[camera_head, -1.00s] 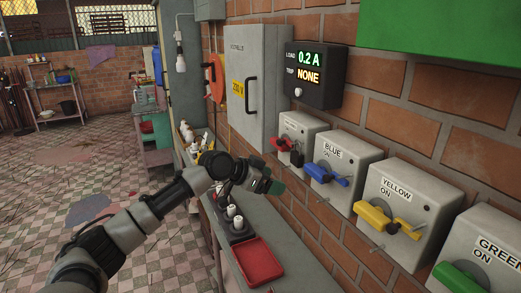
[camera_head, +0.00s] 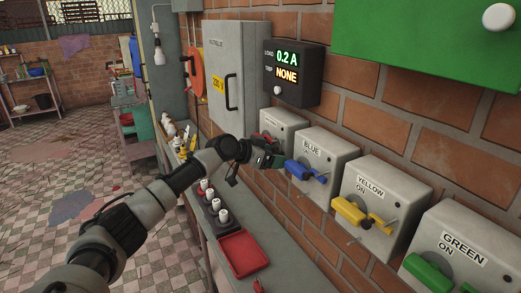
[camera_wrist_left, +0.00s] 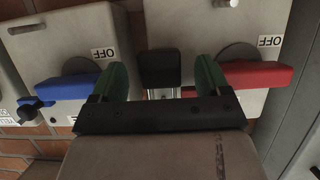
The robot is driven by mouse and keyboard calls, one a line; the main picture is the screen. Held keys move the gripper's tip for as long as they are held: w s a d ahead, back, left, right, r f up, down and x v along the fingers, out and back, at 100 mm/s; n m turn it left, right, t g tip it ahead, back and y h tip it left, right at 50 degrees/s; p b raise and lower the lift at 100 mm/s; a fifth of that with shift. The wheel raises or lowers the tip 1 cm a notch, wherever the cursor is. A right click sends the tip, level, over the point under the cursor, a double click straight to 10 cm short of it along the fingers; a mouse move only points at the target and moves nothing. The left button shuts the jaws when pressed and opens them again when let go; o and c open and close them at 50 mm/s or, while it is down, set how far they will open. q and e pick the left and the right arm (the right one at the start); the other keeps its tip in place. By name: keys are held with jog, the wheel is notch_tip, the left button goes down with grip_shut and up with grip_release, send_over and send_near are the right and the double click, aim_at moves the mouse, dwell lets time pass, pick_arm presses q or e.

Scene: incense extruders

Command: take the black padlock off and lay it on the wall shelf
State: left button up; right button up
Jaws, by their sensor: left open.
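The black padlock (camera_wrist_left: 160,66) shows in the left wrist view between the two green fingers of my left gripper (camera_wrist_left: 162,82), with a bit of its silver shackle below it. The fingers are open, with gaps on both sides of the padlock. The red handle (camera_wrist_left: 256,75) is just right of the fingers there. In the head view my left gripper (camera_head: 276,161) is in front of the red switch box (camera_head: 283,122), and the padlock is hidden. The grey shelf (camera_head: 283,246) runs along the wall below. My right gripper is not in view.
The blue handle (camera_head: 300,170) is close beside the gripper. The yellow handle (camera_head: 350,210) and green handle (camera_head: 428,272) are farther right. A red tray (camera_head: 242,252) and white-topped items (camera_head: 222,215) stand on the shelf. Bare shelf shows beside the tray.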

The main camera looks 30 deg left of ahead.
pick_arm(q)
jog(key=shift+w+d+f, duration=0.15)
jog(key=shift+w+d, duration=0.05)
jog(key=shift+w, duration=0.05)
jog(key=shift+c, duration=0.4)
jog(key=c, duration=1)
jog(key=shift+r, duration=0.3)
jog(key=shift+s+a+r+b, duration=0.15)
jog(key=shift+s+a, duration=0.35)
jog(key=shift+s, duration=0.35)
jog(key=shift+s+a+b, duration=0.15)
jog(key=shift+s+a, duration=0.4)
jog(key=shift+s, duration=0.35)
jog(key=shift+s+a+r+b, duration=0.15)
jog(key=shift+s+a, duration=0.35)
jog(key=shift+s, duration=0.35)
jog(key=shift+f, duration=0.1)
